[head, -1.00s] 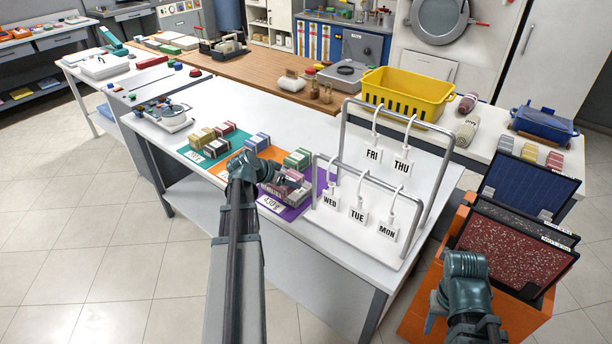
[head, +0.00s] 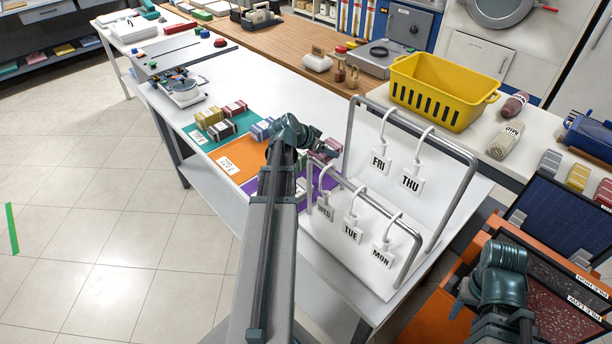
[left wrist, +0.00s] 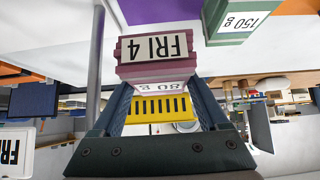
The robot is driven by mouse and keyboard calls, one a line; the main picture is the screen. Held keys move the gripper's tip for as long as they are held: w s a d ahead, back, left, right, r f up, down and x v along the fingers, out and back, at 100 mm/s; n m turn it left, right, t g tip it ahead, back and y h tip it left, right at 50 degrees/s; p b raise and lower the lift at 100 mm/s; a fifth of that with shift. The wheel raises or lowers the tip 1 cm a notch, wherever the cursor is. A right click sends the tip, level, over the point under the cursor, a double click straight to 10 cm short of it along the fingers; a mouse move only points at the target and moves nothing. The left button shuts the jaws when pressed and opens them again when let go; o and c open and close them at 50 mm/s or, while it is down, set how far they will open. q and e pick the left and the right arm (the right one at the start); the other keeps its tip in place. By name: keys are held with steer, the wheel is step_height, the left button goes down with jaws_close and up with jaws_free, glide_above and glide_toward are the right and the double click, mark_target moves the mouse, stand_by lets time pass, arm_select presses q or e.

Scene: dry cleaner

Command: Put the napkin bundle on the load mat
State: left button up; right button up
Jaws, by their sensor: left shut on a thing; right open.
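My left gripper (head: 318,150) is shut on a pink napkin bundle (head: 331,146), held above the white table by the grey rack. I cannot tell which is the load mat. My right gripper (head: 465,292) is open over the orange bin at lower right, its fingertips hardly visible.
The grey rack (head: 405,122) with day tags stands right beside my left gripper. Other bundles (head: 215,124) sit on the mats; a green 150 g bundle (left wrist: 230,22) is near the held one in the wrist view. A yellow basket (head: 440,92) stands behind.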

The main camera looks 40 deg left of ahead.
arm_select(q)
steer(key=shift+f+b, duration=5)
steer(key=shift+f, duration=0.05)
steer(key=shift+f, duration=0.15)
steer(key=o, duration=1.4)
steer(key=shift+o, duration=0.2)
steer(key=shift+r, duration=0.3)
steer(key=p+v, duration=0.7)
steer(key=v, duration=0.3)
steer(key=shift+s+r+p, duration=0.1)
steer(key=shift+r+p, duration=0.1)
steer(key=shift+p, duration=0.15)
steer(key=shift+p+v, duration=0.45)
steer(key=shift+v, duration=0.3)
